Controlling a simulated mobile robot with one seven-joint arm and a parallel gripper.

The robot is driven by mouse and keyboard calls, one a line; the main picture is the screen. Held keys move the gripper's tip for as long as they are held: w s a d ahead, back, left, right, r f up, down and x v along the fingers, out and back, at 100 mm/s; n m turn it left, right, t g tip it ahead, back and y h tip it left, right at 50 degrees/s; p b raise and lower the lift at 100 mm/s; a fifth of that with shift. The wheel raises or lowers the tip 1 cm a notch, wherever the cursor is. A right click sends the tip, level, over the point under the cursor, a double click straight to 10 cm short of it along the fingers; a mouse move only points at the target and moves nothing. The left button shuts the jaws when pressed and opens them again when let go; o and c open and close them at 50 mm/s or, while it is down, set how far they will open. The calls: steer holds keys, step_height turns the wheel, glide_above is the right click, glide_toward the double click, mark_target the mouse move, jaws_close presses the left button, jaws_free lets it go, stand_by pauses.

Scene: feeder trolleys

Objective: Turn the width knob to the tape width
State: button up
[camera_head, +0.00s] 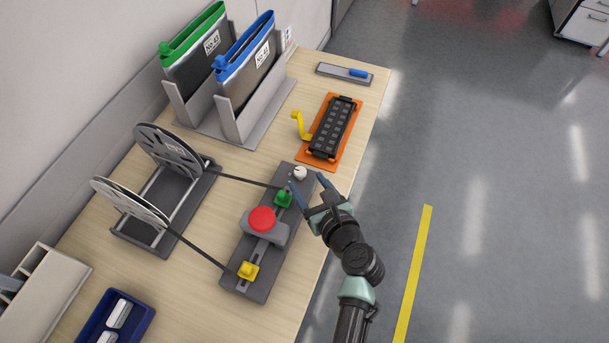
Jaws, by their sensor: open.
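A small whitish round knob (299,173), which looks like the width knob, sits at the far end of a long dark grey fixture (232,285). Its pointer and any scale are too small to read. My gripper (309,186) is open, with its two fingertips apart just beside the knob on its near right side. I see nothing between the fingers and cannot tell whether they touch the knob.
A red button (262,218) stands mid-fixture. Behind the knob, a black feeder (333,125) with a yellow lever (300,124) lies on an orange plate (305,154). Bags stand in a grey holder (193,122). A blue tray (145,316) is at front left. The table's right edge is close.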

mark_target(301, 174)
steer(key=shift+x, duration=1.7)
jaws_close()
